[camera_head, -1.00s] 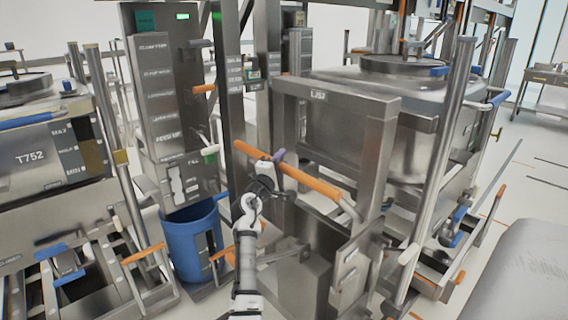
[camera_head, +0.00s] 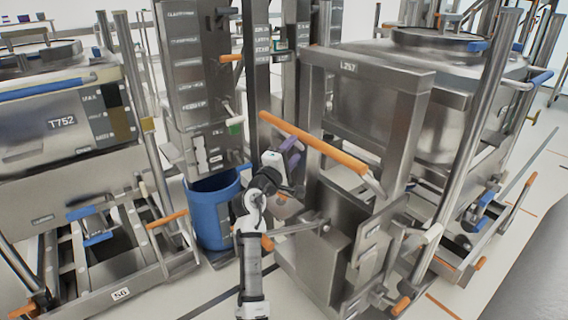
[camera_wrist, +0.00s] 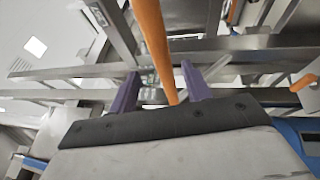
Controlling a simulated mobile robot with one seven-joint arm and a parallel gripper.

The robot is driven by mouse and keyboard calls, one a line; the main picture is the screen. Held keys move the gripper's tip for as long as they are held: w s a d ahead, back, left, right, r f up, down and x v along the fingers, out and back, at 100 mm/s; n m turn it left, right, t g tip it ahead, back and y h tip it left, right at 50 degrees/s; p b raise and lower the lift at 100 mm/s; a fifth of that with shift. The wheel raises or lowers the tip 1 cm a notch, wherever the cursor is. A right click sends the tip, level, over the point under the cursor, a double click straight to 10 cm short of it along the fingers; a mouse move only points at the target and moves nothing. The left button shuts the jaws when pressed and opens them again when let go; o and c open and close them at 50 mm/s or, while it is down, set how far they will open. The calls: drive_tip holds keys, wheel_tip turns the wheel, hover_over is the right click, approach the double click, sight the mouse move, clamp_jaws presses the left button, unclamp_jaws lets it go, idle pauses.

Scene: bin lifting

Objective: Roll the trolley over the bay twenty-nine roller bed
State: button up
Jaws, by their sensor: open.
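The trolley is probably the steel upright frame with plate L257 (camera_head: 362,72); it stands in front of the right-hand bin. Its long orange handle bar (camera_head: 335,155) slants down to the right. My gripper (camera_head: 290,152), with purple fingers, is at this bar. In the wrist view the orange bar (camera_wrist: 152,40) runs between the two spread fingers of my gripper (camera_wrist: 160,72), with gaps on both sides. Contact cannot be told. A low steel bed (camera_head: 85,262) with a small number plate stands at the left under bin T752. I cannot read twenty-nine anywhere.
A large steel bin (camera_head: 400,95) stands behind the frame at the right. Bin T752 (camera_head: 50,135) is at the left. A blue tub (camera_head: 212,215) and a tall labelled steel column (camera_head: 195,80) stand between. Pale floor (camera_head: 180,290) shows in front of the tub.

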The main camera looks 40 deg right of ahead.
drive_tip(key=shift+v, duration=2.25)
